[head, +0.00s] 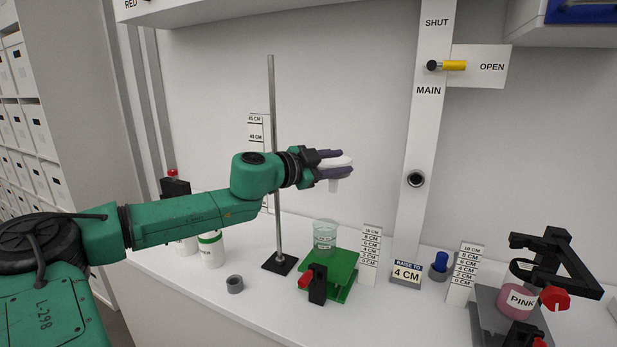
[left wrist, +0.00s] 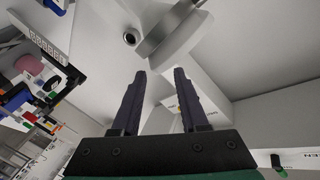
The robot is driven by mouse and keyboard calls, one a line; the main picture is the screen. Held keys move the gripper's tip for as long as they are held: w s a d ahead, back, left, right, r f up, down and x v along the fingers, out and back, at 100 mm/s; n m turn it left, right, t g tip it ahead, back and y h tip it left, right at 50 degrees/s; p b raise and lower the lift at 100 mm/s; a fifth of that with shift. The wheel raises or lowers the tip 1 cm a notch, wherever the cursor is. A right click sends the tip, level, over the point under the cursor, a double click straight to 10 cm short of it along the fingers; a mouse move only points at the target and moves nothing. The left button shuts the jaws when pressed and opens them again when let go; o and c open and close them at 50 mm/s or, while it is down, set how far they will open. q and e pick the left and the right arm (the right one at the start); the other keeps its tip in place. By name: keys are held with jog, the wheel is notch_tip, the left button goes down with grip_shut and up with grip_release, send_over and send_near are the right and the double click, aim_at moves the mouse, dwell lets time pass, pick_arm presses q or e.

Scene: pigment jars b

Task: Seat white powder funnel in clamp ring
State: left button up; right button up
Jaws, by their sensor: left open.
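The white powder funnel (head: 333,186) shows in the head view at my left gripper (head: 337,162), its narrow stem pointing down, high above the bench. My left gripper is open, its dark fingers level and pointing right. In the left wrist view the pale round funnel (left wrist: 170,32) lies just beyond the tips of the spread gripper fingers (left wrist: 160,75). I cannot tell whether a finger touches it. A metal stand rod (head: 273,120) rises behind my left wrist. No clamp ring shows on that rod; one may be hidden behind my arm. My right gripper is not in view.
A glass beaker (head: 325,238) stands on a green platform (head: 345,268) beside the rod's black base (head: 280,263). A small grey ring (head: 235,284) lies in front. At right, a black holder (head: 553,258) stands over a pink jar (head: 518,298). White bottles (head: 211,250) stand left.

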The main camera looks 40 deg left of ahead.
pick_arm(q)
jog(key=s+a+r+b, duration=0.1)
jog(key=s+b, duration=0.4)
jog(key=s, duration=0.7)
jog(key=shift+a, duration=0.15)
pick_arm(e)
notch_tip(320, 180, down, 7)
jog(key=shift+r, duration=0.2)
